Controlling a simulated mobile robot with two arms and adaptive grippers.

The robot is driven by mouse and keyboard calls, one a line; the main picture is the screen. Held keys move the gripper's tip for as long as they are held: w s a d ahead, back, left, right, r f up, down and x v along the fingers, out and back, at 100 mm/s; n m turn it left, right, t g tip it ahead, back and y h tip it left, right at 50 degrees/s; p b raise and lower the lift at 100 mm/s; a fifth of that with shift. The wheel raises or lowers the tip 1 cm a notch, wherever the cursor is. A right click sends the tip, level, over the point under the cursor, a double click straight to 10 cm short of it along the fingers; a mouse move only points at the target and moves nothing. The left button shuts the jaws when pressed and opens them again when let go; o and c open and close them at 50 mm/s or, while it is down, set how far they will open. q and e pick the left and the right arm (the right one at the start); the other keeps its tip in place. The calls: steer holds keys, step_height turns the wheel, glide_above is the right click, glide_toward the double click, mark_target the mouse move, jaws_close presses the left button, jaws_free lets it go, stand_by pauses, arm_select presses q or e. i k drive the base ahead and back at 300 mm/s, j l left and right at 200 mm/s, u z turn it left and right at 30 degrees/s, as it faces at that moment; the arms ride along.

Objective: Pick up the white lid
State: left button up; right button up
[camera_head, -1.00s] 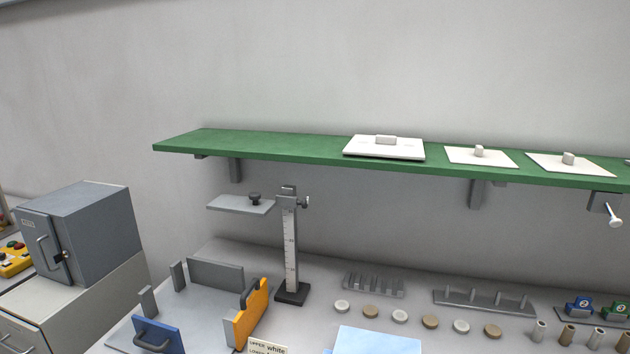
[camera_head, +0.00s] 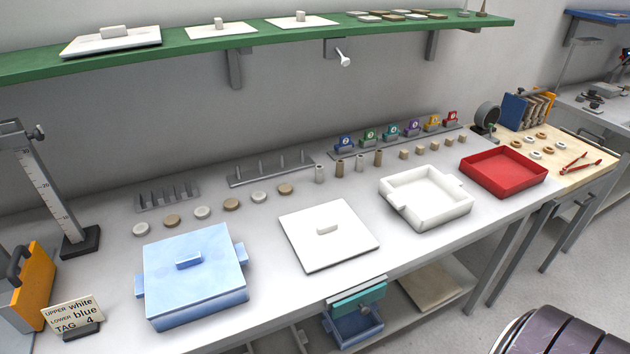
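A flat square white lid (camera_head: 345,250) with a small block handle lies on the workbench, right of the blue lidded box (camera_head: 195,290). An open white box (camera_head: 440,213) with side handles stands to the lid's right. Three more white lids or plates with handles lie on the green shelf: a thicker one (camera_head: 135,42) at left, a thin one (camera_head: 240,30), and another thin one (camera_head: 320,21). A sign (camera_head: 73,315) at lower left reads "UPPER white, LOWER blue, TAG 4". Neither of my grippers is in view.
A red tray (camera_head: 503,173) stands right of the white box. Small discs, cylinders and coloured numbered tags (camera_head: 390,132) line the back of the bench. A height gauge (camera_head: 45,190) and an orange plate (camera_head: 32,287) stand at left. The green shelf (camera_head: 200,52) overhangs the back.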

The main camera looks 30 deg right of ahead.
mark_target(326, 235)
steer(key=z, duration=1.15)
